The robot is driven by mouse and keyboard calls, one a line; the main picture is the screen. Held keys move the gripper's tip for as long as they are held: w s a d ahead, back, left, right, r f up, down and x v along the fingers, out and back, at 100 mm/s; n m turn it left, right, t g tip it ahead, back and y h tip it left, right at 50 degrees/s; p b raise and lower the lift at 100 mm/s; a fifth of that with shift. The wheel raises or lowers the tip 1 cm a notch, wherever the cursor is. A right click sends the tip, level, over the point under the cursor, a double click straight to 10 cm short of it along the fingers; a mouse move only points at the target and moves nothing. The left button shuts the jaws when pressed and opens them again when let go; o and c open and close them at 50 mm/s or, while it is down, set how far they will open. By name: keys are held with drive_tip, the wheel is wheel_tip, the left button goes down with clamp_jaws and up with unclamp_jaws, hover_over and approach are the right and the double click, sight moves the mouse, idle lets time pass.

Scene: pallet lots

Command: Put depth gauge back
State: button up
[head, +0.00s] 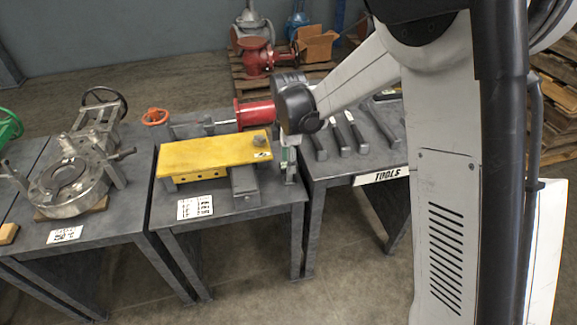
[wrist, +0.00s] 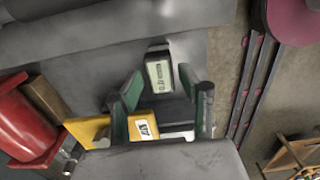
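A small device with a pale digital readout, which looks like the depth gauge (wrist: 159,76), shows in the wrist view between the far ends of my fingers. A gap shows on either side of it. I cannot tell whether it rests on the grey surface behind it. My gripper (wrist: 160,100) has dark fingers with green pads, spread apart. In the head view my gripper (head: 289,160) is low at the right end of the middle table, partly hidden by my arm. The gauge cannot be made out there. The tools table (head: 382,175), labelled TOOLS, stands to the right.
A yellow plate (head: 205,155) lies on the middle table beside my gripper, with a red cylinder (head: 256,114) behind it. Several dark-handled tools (head: 354,131) lie on the tools table. A metal valve (head: 75,185) stands on the left table.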

wheel_tip(320, 180, up, 8)
drive_tip(key=shift+r+p, duration=0.1)
drive_tip(key=shift+p, duration=0.9)
drive_tip(key=shift+d+r, duration=0.1)
drive_tip(key=s+d+r+m+t, duration=0.3)
drive_tip(key=s+d+r+m, duration=0.7)
drive_tip(key=s+d+r, duration=0.15)
drive_tip(key=s+d+m+t, duration=0.2)
drive_tip(key=s+d+m, duration=0.1)
drive_tip(key=s+m, duration=0.2)
drive_tip(key=s+d+m+t, duration=0.2)
drive_tip(key=s+m, duration=0.3)
drive_tip(key=s, duration=0.5)
drive_tip(key=shift+s+d+r+m, duration=0.2)
drive_tip(key=shift+d+r+m, duration=0.15)
drive_tip(key=shift+d, duration=0.5)
drive_tip(key=shift+r, duration=0.1)
wheel_tip(320, 180, up, 7)
drive_tip(key=p, duration=0.7)
drive_tip(key=shift+r, duration=0.2)
